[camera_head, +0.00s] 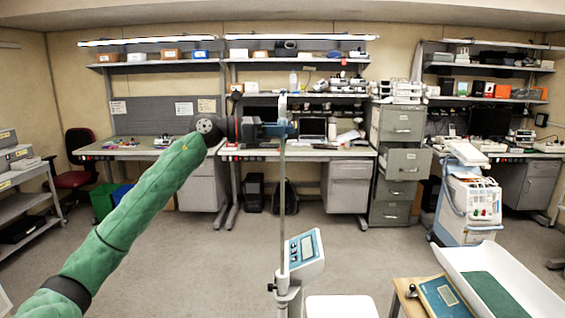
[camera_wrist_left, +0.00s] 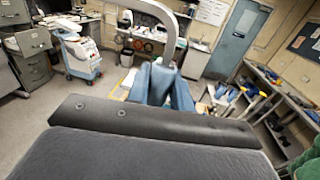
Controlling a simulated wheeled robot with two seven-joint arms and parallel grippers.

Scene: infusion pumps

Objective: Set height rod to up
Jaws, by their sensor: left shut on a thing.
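The height rod (camera_head: 282,195) is a thin grey upright bar on the scale, which has a blue-and-white display head (camera_head: 304,255) beside the rod's lower part. My left arm reaches in from the left. My left gripper (camera_head: 286,131) is at the rod's upper part, a little below its top end, and is shut on it. In the left wrist view the blue fingers (camera_wrist_left: 161,84) are close together at the lower end of a curved grey bar, part of the height rod (camera_wrist_left: 168,38). The exact contact is hidden between the fingers. My right gripper is not in view.
A white tray with a green mat (camera_head: 530,283) and a wooden table (camera_head: 404,292) stand at the lower right. A white wheeled machine (camera_head: 468,205) stands behind them. Workbenches and a filing cabinet (camera_head: 398,165) line the back. The floor left of the scale is clear.

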